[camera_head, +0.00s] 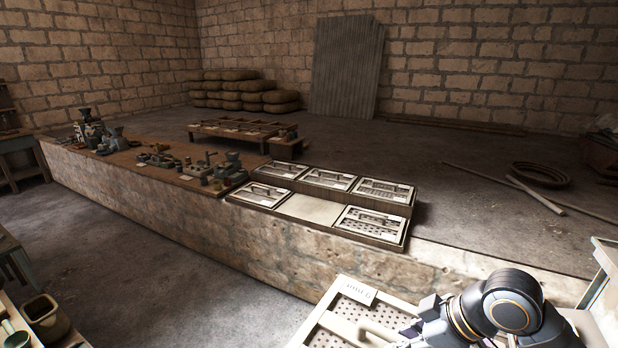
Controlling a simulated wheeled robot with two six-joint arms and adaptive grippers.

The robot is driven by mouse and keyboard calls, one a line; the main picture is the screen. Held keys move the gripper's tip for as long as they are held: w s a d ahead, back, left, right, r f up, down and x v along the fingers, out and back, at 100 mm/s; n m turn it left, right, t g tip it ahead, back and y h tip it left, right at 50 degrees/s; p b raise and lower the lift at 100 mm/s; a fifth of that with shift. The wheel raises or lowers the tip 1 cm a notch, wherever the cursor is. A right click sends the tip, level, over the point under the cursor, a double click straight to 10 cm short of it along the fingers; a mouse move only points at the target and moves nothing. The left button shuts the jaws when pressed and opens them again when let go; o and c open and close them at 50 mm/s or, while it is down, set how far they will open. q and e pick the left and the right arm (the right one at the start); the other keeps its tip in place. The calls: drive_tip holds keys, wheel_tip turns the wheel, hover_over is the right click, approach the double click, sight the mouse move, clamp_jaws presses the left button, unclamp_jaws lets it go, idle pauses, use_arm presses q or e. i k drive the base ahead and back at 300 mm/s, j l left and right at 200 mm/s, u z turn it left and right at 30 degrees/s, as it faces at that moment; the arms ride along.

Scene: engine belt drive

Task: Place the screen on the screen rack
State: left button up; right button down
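The screen (345,316) is a pale framed panel with rows of holes, a small label and a bar handle. It shows in the lower right, its near part cut off by the picture's bottom edge. My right gripper (408,334) is at the handle and appears shut on it; its fingertips are largely hidden. The screen rack (375,243) sits on the stone ledge at centre. Several similar screens lie in its compartments; the front middle compartment (312,209) has no screen in it and shows a plain pale bottom. My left gripper is not in view.
The long stone ledge (190,215) carries several small machines (160,158) left of the rack. A low divided wooden tray (235,133) stands behind. A pale table edge (602,275) is at far right. A pot (45,318) stands at lower left. The floor before the ledge is clear.

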sight(310, 207)
drive_tip(key=i+l+z, duration=0.1)
drive_tip(key=i, duration=0.85)
drive_tip(key=i+l, duration=0.1)
drive_tip(key=i, duration=0.8)
drive_tip(key=i+u, duration=0.25)
drive_tip(key=i, duration=0.15)
drive_tip(key=i+l+u, duration=0.2)
drive_tip(key=i, duration=0.15)
drive_tip(key=i+l+u, duration=0.4)
drive_tip(key=i+l, duration=0.25)
